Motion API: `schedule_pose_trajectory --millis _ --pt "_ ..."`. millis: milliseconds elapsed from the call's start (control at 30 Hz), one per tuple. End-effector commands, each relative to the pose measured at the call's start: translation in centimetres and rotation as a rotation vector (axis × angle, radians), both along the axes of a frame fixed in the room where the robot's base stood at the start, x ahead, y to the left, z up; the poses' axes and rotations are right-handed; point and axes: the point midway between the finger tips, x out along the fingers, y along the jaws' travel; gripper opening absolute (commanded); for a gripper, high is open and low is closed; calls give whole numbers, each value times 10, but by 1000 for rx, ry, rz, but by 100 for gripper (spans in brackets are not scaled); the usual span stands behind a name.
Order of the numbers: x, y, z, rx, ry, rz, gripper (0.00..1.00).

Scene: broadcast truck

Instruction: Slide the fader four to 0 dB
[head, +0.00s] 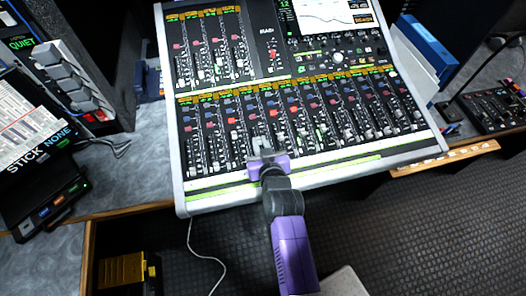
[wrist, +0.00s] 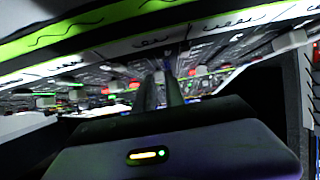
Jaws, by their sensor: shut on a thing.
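The mixing console (head: 179,190) has a lower bank of fader strips along its front. My gripper (head: 261,145) is over this bank, at what looks like the fourth strip from the left. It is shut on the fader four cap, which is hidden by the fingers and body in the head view. In the wrist view my gripper (wrist: 168,88) has its two dark fingers close together, reaching in among the faders. The dB marks cannot be read.
Other fader caps stand close on both sides of my gripper. A shorter bank and a screen (head: 335,14) are farther back. A button box (head: 70,75) is at the left, a blue binder (head: 428,45) and a small control panel (head: 485,110) at the right.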

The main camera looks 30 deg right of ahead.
Motion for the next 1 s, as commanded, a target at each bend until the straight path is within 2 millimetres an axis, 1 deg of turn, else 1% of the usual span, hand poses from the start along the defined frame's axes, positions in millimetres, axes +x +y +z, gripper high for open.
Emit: schedule_pose_trajectory --millis 33,100,400,433,467,500,833,1000 --pt "4 -2 4 -5 -4 -1 0" --pt "7 -3 4 -2 -4 -2 0" --pt "8 -2 4 -2 -4 0 0" --pt "8 -2 4 -2 -4 0 16" --pt "8 -2 4 -2 -4 0 22" --pt "8 -2 4 -2 -4 0 24" --pt "7 -1 4 -1 -3 0 24" --pt "-4 3 9 0 -3 2 24"
